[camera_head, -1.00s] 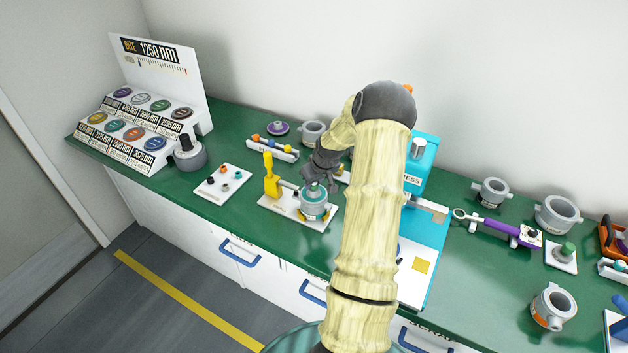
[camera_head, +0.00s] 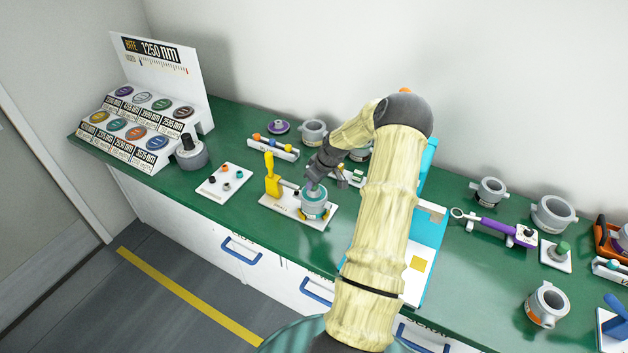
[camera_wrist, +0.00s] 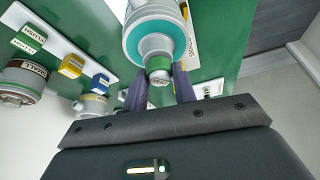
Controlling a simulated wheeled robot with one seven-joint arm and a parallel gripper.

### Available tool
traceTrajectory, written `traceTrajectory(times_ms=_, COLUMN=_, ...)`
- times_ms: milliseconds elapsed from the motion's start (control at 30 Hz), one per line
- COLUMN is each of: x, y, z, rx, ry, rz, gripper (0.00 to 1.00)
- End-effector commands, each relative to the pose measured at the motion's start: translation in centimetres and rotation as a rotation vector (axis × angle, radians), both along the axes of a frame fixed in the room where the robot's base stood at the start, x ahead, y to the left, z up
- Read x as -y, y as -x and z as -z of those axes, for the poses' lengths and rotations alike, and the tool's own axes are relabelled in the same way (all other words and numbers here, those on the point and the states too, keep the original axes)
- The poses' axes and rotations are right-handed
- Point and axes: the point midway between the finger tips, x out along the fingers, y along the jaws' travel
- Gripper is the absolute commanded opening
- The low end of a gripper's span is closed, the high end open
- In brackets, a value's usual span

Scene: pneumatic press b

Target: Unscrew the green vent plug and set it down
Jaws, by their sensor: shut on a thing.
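A grey cylindrical body with a teal ring (camera_head: 314,209) stands on a white plate (camera_head: 284,205) on the bench; it also shows in the wrist view (camera_wrist: 153,32). The green vent plug (camera_wrist: 159,64) shows as a green band with a grey end, in line with the body's narrow end. My gripper (camera_wrist: 160,84) is shut on the plug, with one finger on each side. In the head view my gripper (camera_head: 312,184) is right over the top of the body and hides the plug. I cannot tell whether the plug's thread is still engaged.
A yellow-handled clamp (camera_head: 271,177) stands on the same plate, left of the body. A white tray with small plugs (camera_head: 224,181) lies further left, with bare green bench between. A blue and white press (camera_head: 425,250) is on the right, partly behind my arm.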

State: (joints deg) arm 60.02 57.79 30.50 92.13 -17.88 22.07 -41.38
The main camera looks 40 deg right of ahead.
Motion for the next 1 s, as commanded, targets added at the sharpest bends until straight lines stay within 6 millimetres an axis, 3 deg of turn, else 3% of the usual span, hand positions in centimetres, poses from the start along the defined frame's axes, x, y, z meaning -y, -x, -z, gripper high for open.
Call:
traceTrajectory(times_ms=267, x=-0.11, y=-0.03, z=-0.06, rx=-0.001, ry=-0.002, rz=-0.147, gripper=0.05)
traceTrajectory(times_ms=1000, x=-0.02, y=0.00, z=0.03, rx=-0.003, ry=0.001, rz=-0.301, gripper=0.05)
